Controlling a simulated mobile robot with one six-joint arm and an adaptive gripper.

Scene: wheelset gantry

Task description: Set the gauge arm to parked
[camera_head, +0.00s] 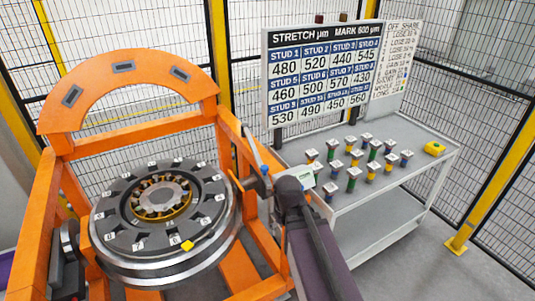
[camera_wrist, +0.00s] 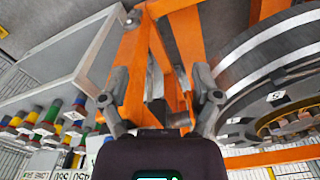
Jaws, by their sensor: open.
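A slim blue-grey bar (camera_head: 252,148), which looks like the gauge arm, stands tilted beside the right post of the orange gantry in the head view. Its lower end is close to my gripper (camera_head: 262,182), and I cannot tell whether they touch. In the wrist view my gripper (camera_wrist: 163,88) is open, its two fingers well apart. A grey upright piece (camera_wrist: 154,84) shows between the fingers, in front of orange beams. I cannot tell whether it is part of the gauge arm. My gripper's body hides what lies below it.
The orange gantry (camera_head: 77,92) surrounds a dark wheelset (camera_head: 122,195) with a yellow block (camera_head: 188,245) on its rim. To the right, a grey cart (camera_head: 400,183) bears several coloured studs and a yellow box (camera_head: 435,148). A stretch board (camera_head: 320,72) stands behind. Mesh fencing encloses the area.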

